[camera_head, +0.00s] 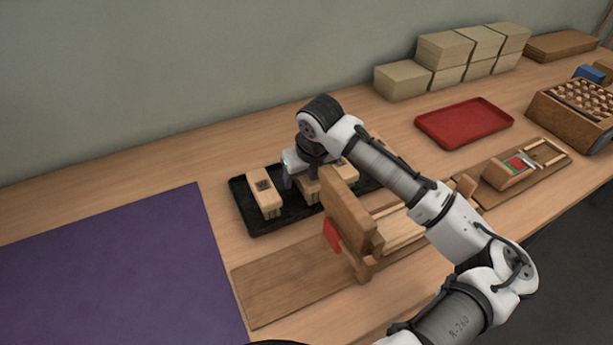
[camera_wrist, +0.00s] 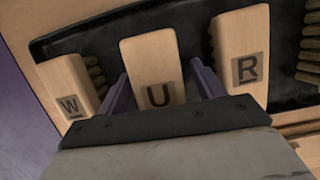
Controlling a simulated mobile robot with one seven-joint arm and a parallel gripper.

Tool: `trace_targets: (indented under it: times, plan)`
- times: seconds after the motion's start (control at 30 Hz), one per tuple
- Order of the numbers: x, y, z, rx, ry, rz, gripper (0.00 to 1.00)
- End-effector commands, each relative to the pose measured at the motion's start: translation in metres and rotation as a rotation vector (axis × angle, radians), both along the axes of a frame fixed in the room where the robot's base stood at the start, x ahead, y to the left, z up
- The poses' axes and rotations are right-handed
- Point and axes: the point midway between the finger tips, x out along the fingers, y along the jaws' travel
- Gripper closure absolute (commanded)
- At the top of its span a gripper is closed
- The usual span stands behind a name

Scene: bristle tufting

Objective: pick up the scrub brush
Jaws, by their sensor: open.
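Several wooden brush blocks lie in a black tray (camera_head: 245,212). In the wrist view they carry the letters W (camera_wrist: 68,82), U (camera_wrist: 150,58) and R (camera_wrist: 242,45). Bristles show beside the W and R blocks. I cannot tell from the letters which is the scrub brush. My gripper (camera_wrist: 164,84) is open, with one purple finger on each side of the U block; whether they touch it is unclear. In the head view my gripper (camera_head: 298,180) is low over the tray, to the right of the leftmost block (camera_head: 263,198), and my arm partly hides the other blocks.
A wooden fixture (camera_head: 350,215) with a red part stands right against the tray's near side. A purple mat (camera_head: 110,270) lies at left. A red tray (camera_head: 464,122), stacked beige blocks (camera_head: 402,79) and a wooden box (camera_head: 575,112) are at right.

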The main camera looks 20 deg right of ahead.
Motion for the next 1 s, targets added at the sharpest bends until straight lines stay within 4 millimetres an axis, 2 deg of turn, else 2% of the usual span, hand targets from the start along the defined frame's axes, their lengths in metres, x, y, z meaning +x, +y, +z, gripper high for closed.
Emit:
trace_targets:
  times: [0.73, 0.77, 1.0]
  plan:
    - [-0.0002, -0.0001, -0.0045, 0.0, 0.0, 0.0, 0.33]
    - [-0.0002, -0.0001, -0.0045, 0.0, 0.0, 0.0, 0.34]
    - [-0.0002, -0.0001, -0.0045, 0.0, 0.0, 0.0, 0.65]
